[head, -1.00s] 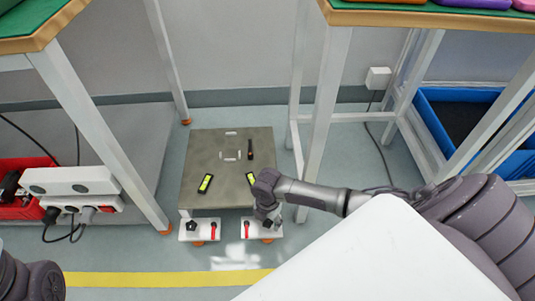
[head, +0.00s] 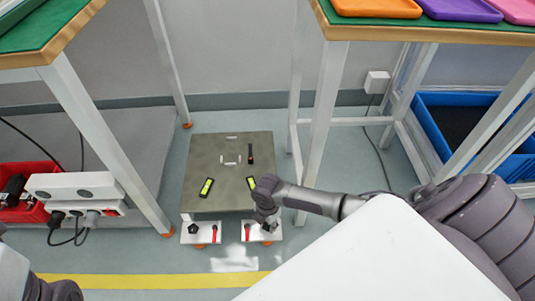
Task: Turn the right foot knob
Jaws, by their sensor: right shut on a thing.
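A low grey-brown plate (head: 216,162) stands on the floor between two workbenches. At its front are two white foot blocks, the left one (head: 202,238) and the right one (head: 252,238). The left foot block has a dark knob (head: 193,228) and a red lever (head: 215,233). The right foot block has a red lever (head: 247,233). My right gripper (head: 267,222) points down over the right foot block and is shut on its knob, which it mostly hides. My left arm shows only in part at the lower left; its gripper cannot be made out.
Two yellow-green strips (head: 206,187) lie on the plate. A power strip (head: 74,187) and a red bin (head: 28,190) are at the left. A blue bin (head: 460,110) is at the right. Bench legs (head: 323,125) flank the plate. A yellow floor line (head: 150,281) runs in front.

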